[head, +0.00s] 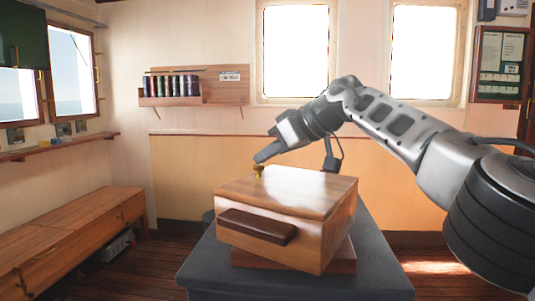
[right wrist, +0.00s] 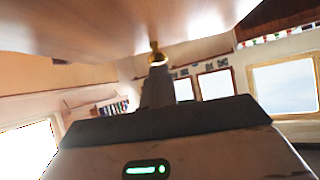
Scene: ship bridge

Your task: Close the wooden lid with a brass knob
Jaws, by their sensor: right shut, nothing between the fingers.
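A wooden box (head: 275,235) stands on a dark grey pedestal, with a dark wooden bar across its front. Its glossy wooden lid (head: 295,192) looks flat on top; I cannot make out a gap under it. The brass knob (head: 258,171) is at the lid's far left edge. My right gripper (head: 262,156) is shut and empty, its fingertips right at the knob. In the right wrist view the fingertips (right wrist: 157,62) meet the brass knob (right wrist: 155,48) below the wooden surface; whether they touch is unclear. My left gripper is not in view.
The grey pedestal top (head: 205,270) has bare room left of the box. A wooden bench (head: 70,235) runs along the left wall. A bookshelf (head: 190,88) hangs on the back wall, well behind the box. The air left of the box is clear.

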